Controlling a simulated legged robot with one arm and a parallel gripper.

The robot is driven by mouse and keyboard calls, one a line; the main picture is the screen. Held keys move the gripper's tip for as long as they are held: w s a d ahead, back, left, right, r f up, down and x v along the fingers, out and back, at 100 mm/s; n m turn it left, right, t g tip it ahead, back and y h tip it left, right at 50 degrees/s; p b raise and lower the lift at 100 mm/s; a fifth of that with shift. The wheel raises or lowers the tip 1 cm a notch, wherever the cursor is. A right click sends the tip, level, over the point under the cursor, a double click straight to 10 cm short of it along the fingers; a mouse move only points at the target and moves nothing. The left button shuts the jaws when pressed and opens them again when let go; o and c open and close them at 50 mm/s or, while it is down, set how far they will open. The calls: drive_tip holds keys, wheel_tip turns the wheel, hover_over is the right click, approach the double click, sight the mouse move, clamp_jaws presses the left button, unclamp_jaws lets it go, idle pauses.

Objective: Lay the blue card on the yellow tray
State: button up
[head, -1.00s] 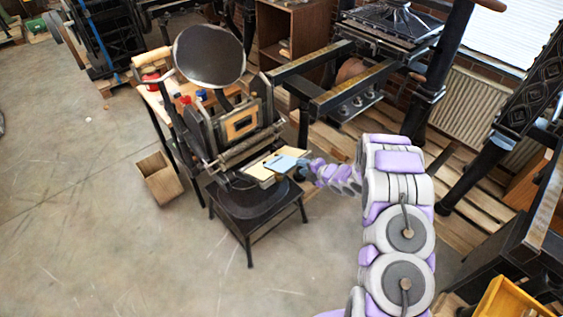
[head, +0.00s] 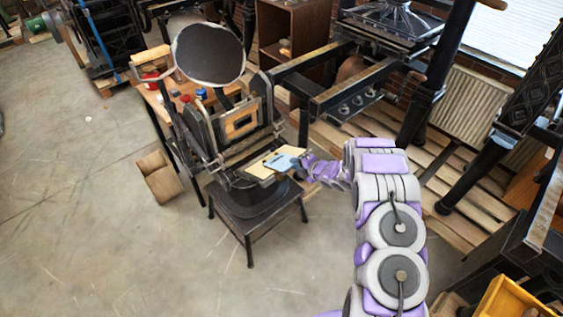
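The blue card (head: 284,160) is at the small press, over the right part of a cream board (head: 259,171). My gripper (head: 301,168) is at the right edge of the card, with my arm reaching in from the right. The fingertips are too small to tell whether they are closed on the card. I cannot tell whether the card rests on the board or is slightly above it. A yellow tray (head: 497,290) shows at the lower right corner, cut off by the picture edge, well away from my gripper.
The small press with a round dark disc (head: 209,54) stands on a black stool (head: 248,228). An open wooden box (head: 159,178) is on the floor to its left. A large press (head: 330,85) stands behind, over wooden pallets. The floor at front left is clear.

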clamp_jaws()
drive_tip(key=shift+s, duration=0.1)
drive_tip(key=s+d+r, duration=0.3)
drive_tip(key=s+r, duration=0.1)
drive_tip(key=r, duration=0.1)
drive_tip(key=shift+r+b, duration=0.3)
drive_tip(key=shift+r, duration=0.1)
idle(0.8)
